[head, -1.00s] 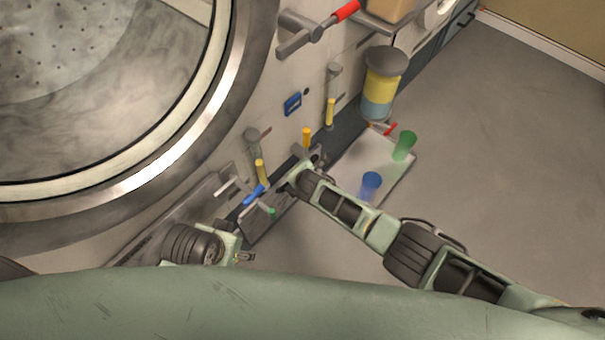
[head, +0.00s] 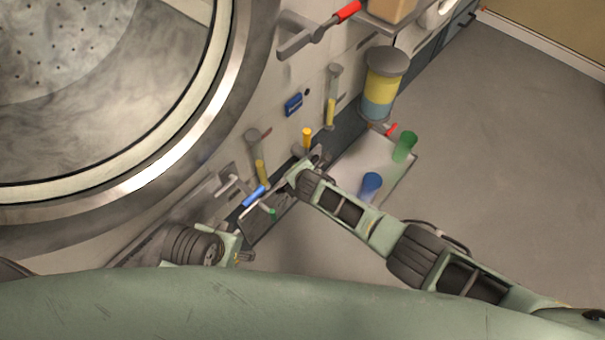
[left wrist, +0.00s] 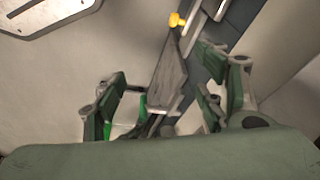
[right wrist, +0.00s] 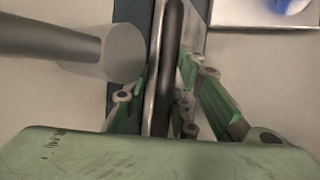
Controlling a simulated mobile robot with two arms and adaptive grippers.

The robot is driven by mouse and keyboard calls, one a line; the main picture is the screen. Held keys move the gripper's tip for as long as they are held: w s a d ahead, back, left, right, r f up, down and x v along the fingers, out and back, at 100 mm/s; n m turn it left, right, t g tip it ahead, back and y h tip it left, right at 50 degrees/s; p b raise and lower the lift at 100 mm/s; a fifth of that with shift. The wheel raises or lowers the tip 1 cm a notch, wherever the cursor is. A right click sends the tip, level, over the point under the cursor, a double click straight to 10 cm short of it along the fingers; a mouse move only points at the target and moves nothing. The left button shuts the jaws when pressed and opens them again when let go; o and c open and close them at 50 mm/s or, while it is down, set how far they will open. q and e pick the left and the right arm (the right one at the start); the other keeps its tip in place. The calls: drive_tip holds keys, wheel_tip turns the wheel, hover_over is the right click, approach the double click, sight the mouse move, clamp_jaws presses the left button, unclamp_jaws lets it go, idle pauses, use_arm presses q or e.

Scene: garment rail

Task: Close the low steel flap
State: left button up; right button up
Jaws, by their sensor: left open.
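The low steel flap (head: 262,226) is a grey plate low on the machine front, in the lower middle of the head view. The left wrist view shows a grey plate (left wrist: 170,78), which looks like the flap, beyond my open left gripper (left wrist: 165,100). In the head view my left gripper (head: 246,256) is at the flap's lower left, apart from it. My right gripper (head: 289,187) is at the flap's upper right end. In the right wrist view an upright plate edge (right wrist: 164,65) stands between the right fingers (right wrist: 160,95); their contact with it is unclear.
A pale tray (head: 345,170) on the right holds a blue cup (head: 371,184) and a green cup (head: 404,146). Yellow-handled levers (head: 331,108) and a yellow-blue canister (head: 383,85) project from the machine front. The floor (head: 500,170) at right is clear.

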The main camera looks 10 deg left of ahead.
drive_tip(key=v, duration=1.1)
drive_tip(key=shift+r, duration=0.3)
drive_tip(key=shift+s, duration=0.1)
